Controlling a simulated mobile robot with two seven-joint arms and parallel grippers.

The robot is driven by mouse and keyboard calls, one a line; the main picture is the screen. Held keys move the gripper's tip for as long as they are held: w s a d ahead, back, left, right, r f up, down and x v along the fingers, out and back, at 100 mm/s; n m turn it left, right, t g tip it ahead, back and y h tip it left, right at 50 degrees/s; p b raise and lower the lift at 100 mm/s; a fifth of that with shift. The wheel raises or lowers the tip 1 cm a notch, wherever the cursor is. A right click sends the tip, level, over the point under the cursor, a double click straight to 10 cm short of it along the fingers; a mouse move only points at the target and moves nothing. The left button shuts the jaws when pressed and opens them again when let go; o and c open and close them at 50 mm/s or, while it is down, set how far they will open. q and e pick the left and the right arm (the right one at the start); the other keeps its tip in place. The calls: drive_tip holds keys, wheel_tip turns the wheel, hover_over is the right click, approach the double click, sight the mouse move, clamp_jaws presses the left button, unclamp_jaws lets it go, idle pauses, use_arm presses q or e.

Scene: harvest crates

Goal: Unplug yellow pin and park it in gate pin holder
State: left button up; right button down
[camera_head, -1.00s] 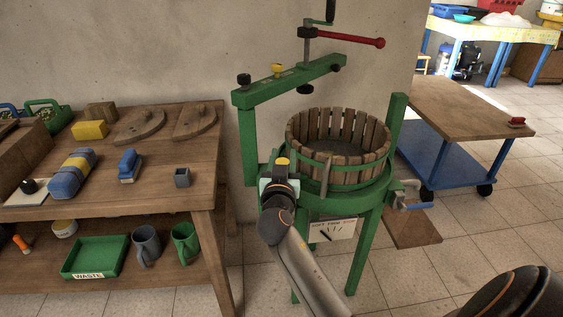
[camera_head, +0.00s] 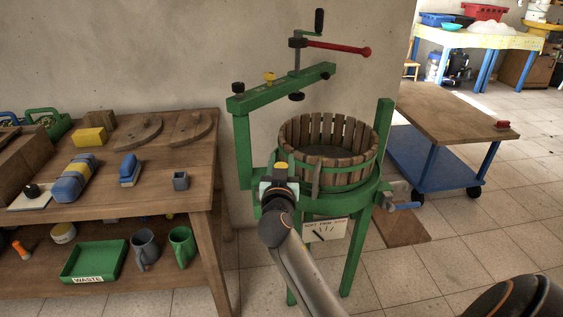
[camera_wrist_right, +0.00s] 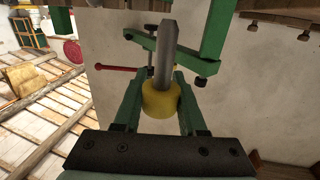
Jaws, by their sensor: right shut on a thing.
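The yellow pin shows as a yellow knob with a grey shank (camera_wrist_right: 161,98) in the right wrist view. My right gripper (camera_wrist_right: 160,100) is shut on the knob, and the shank points away from the palm. In the head view my right gripper (camera_head: 280,185) is in front of the green press, left of its slatted basket, with the yellow knob (camera_head: 281,165) between its fingers. The fingers hide part of the knob. A small grey square cup (camera_head: 180,180) stands on the wooden bench; I cannot tell if it is the gate pin holder. My left gripper is out of view.
The green press (camera_head: 285,92) has another yellow knob (camera_head: 269,76) on its top beam and a red handle above. The wooden bench (camera_head: 190,200) at left holds blocks and brushes, with a green waste tray (camera_head: 95,262) below. A cart (camera_head: 450,110) stands at right.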

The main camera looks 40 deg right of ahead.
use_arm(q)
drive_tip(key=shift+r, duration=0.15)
use_arm(e)
drive_tip(key=shift+r, duration=0.1)
use_arm(q)
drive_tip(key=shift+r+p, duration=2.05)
drive_tip(key=shift+p, duration=0.1)
use_arm(e)
drive_tip(key=shift+r, duration=2.7)
